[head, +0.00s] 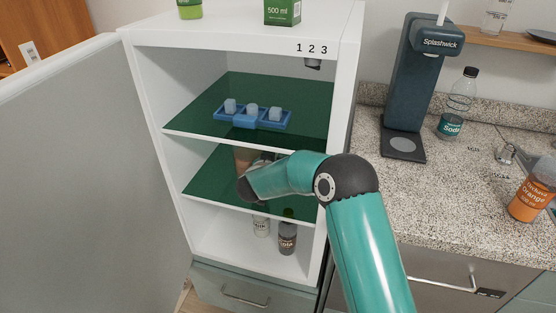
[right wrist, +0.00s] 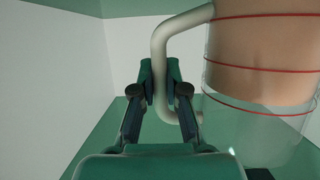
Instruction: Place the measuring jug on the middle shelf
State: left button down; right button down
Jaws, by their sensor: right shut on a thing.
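The measuring jug (right wrist: 262,60) shows large in the right wrist view, with red rings, a pale brown part, a clear part and a light curved handle (right wrist: 160,40). My right gripper (right wrist: 160,88) is shut on that handle. In the head view a brown strip of the jug (head: 242,158) shows inside the open fridge, above the lower green shelf (head: 205,187). My right forearm and gripper (head: 262,163) hide most of it there. I cannot tell whether the jug touches the shelf. My left gripper is not in view.
The upper green shelf (head: 205,95) holds a blue ice tray (head: 245,121) with several cubes. Two bottles (head: 287,238) stand on the fridge floor. The open door (head: 80,180) fills the left. The counter (head: 450,185) at right holds a drinks machine (head: 405,90) and bottles.

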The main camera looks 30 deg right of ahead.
jog(key=c, duration=1.6)
grip_release()
jog(key=shift+f, duration=0.15)
jog(key=o, duration=0.4)
jog(key=v, duration=1.2)
jog(key=shift+s, duration=0.1)
